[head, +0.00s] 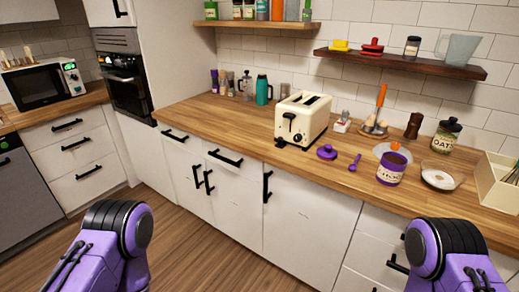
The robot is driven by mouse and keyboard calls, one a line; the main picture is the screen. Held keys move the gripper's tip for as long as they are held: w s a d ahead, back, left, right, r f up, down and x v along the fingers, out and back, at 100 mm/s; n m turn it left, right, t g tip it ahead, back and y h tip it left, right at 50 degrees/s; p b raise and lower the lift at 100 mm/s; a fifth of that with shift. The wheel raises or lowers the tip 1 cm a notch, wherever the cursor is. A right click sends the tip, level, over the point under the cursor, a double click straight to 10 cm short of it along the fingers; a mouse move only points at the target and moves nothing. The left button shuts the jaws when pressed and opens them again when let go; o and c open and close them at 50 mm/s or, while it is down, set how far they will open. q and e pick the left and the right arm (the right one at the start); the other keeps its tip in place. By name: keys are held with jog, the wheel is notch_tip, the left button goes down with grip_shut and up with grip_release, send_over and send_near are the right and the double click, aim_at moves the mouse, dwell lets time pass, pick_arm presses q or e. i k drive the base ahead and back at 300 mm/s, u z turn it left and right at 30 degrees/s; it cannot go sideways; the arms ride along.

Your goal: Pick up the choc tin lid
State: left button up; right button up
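The choc tin lid (327,152) is a round purple lid with a knob on top. The choc tin (390,174) is purple with a pale label and stands open to the right, with brown contents showing. The lid is apart from the tin. Parts of both my arms show at the bottom left and bottom right corners. Neither gripper is in view, so their fingers cannot be seen.
A small purple scoop (355,162) lies just right of the lid. The cream toaster (302,117) stands behind it. A white dish (440,177), an oats jar (446,136) and a cream box (495,182) are further right. The counter left of the toaster is mostly clear.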

aim_at(326, 152)
jog(key=u, duration=0.95)
jog(key=i, duration=1.5)
jog(key=z, duration=2.3)
